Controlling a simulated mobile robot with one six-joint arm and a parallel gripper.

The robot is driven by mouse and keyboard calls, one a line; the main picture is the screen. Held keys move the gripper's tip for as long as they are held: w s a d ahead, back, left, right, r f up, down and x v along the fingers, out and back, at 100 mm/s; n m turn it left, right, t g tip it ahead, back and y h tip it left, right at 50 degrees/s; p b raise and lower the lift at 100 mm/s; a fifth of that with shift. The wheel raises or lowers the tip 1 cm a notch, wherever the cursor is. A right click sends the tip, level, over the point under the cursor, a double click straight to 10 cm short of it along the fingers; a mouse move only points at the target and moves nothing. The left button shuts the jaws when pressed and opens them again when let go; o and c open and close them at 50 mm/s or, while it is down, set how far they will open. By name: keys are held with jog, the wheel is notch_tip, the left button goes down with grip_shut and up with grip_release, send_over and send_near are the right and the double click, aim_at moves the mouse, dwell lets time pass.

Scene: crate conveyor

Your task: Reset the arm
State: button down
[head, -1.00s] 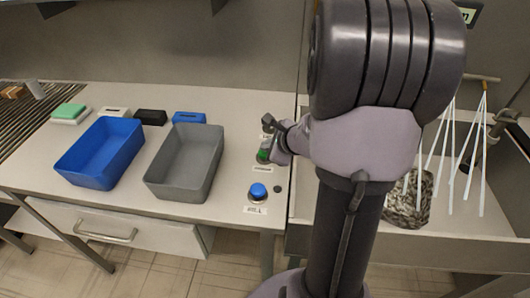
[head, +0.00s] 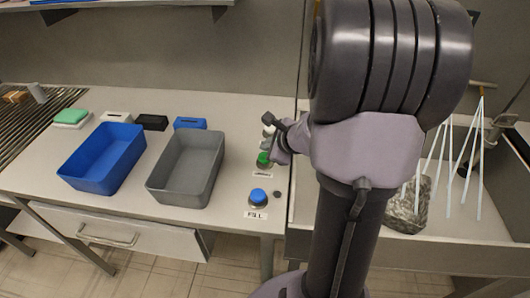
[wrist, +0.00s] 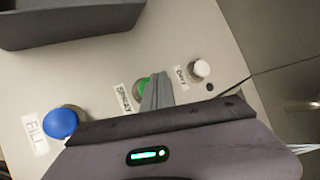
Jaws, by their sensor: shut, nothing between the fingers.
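My gripper (head: 273,128) is shut and empty. In the head view it is over the row of buttons at the right end of the table, partly hidden by my arm. In the wrist view its closed fingers (wrist: 157,92) show in front of the green button (wrist: 143,87), covering part of it. Whether they touch it cannot be told. The green button (head: 264,159) also shows in the head view. A blue button (wrist: 61,123) labelled FILL is to the left in the wrist view, and a white button (wrist: 201,68) labelled Dry to the right.
A blue bin (head: 84,178) and a grey bin (head: 168,190) stand on the table (head: 230,185). Small blocks line up behind them. At right, a mottled grey object (head: 407,214) sits in a basin (head: 455,228) under white streaks (head: 465,160), partly behind my arm.

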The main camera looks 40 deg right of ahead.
notch_tip(320, 180, up, 4)
jog(key=p, duration=0.2)
jog(key=shift+r+p, duration=0.15)
jog(key=shift+p, duration=0.25)
jog(key=s+a+r+n+y, duration=0.1)
jog(key=a+r+n+y, duration=0.2)
jog(key=a, duration=0.5)
jog(key=a+r+n+g, duration=0.1)
jog(key=a+r+n, duration=0.3)
jog(key=a+n, duration=0.3)
jog(key=s+a+r+n+y, duration=0.1)
jog(key=a+r+n+y, duration=0.15)
jog(key=a, duration=0.65)
jog(key=s+a+r+n+g+h, duration=0.1)
jog(key=s+a+n, duration=0.2)
jog(key=s+n, duration=0.3)
jog(key=s+a+r+n+g+h, duration=0.1)
jog(key=s+a+n, duration=0.2)
jog(key=s+n, duration=0.2)
jog(key=s, duration=0.3)
jog(key=shift+s+a+n, duration=0.2)
jog(key=shift+s+n, duration=0.15)
